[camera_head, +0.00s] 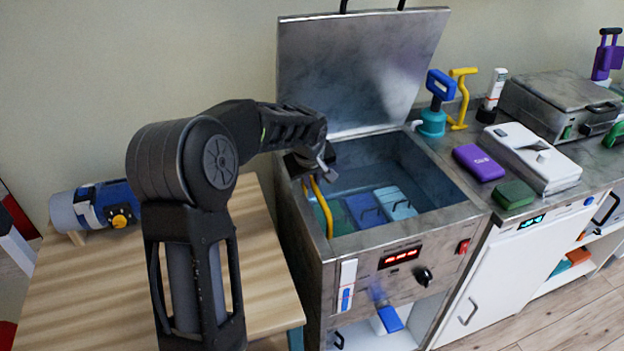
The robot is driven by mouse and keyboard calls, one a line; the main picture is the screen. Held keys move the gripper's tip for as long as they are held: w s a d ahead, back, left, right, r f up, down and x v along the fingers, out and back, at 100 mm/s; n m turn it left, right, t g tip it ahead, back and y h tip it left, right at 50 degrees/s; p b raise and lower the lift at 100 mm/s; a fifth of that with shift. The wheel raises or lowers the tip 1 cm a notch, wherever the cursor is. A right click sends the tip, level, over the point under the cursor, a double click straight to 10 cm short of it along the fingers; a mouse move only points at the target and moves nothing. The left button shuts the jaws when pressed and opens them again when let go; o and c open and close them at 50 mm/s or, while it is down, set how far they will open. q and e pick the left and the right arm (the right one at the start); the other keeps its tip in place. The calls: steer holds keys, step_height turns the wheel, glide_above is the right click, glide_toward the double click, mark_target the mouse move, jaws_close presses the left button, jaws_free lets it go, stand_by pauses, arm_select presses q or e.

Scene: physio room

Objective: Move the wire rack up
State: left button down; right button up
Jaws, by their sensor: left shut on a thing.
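The open steel tank (440,208) stands in the middle, its lid (362,70) raised against the wall. A yellow bar-like handle (322,207), which looks like part of the wire rack, stands at the tank's left inside edge. Green, blue and teal packs (397,203) sit low in the tank beside it; the rack's wires are too small or hidden to make out. My left gripper (318,168) is over the tank's left rim, shut at the top of the yellow handle. Its fingertips are partly hidden by its own body. My right gripper is out of view.
A wooden table (80,290) with a blue and grey roller-like device (95,208) is on the left. On the right counter are a purple pack (479,162), a green pack (514,195), a white device (532,157) and a closed steel box (562,100).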

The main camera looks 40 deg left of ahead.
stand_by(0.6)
arm_select(q)
step_height(320, 180, up, 16)
steer(key=p, duration=0.6)
steer(key=shift+w+f+p, duration=0.15)
steer(key=shift+f+p, duration=0.05)
steer(key=shift+p, duration=0.15)
steer(key=shift+a+r, duration=0.1)
steer(key=c, duration=1.7)
jaws_free()
steer(key=b+v, duration=0.1)
steer(key=v, duration=0.7)
